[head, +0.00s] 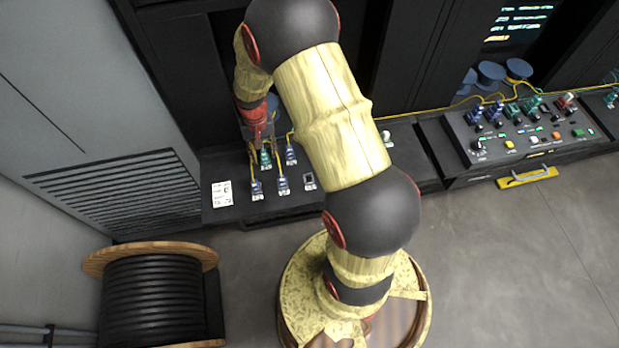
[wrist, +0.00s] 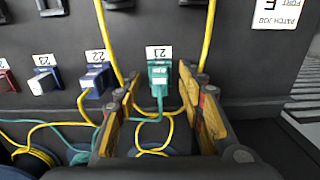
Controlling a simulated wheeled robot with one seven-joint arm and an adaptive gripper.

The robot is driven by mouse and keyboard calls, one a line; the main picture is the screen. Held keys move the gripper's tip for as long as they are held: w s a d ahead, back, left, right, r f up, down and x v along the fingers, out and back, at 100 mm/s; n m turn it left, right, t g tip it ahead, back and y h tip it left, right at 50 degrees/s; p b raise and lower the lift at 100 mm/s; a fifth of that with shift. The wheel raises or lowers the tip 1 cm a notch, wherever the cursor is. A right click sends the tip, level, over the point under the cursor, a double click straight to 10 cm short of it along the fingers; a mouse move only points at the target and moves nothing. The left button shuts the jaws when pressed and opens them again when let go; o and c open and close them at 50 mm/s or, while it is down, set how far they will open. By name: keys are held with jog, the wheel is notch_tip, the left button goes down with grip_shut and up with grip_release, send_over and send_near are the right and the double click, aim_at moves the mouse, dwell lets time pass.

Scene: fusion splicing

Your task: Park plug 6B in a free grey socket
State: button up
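My gripper (wrist: 157,78) is open in the wrist view, with one yellow finger on each side of a green plug (wrist: 160,71). A gap shows between each fingertip and the plug. The plug sits at a label that appears upside down and reads 21, and its green cable runs down between the fingers. In the head view this green plug (head: 265,158) is just below my gripper. Blue plugs (head: 290,154) stand around it with yellow cables. A socket without a plug (head: 309,180) is at the right of the front row. No marking 6B is readable.
Blue (wrist: 93,82) and red (wrist: 7,80) plugs stand left of the green plug in the wrist view. Loose yellow and green cables lie near the fingers. A white card (head: 222,194) lies left of the sockets. A control panel (head: 530,135) is at the right.

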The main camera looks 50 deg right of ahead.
aim_at(263, 153)
grip_shut()
dwell(0.5)
jog(key=shift+r, duration=0.1)
dwell(0.5)
jog(key=shift+r+p, duration=1.95)
jog(key=shift+r, duration=0.95)
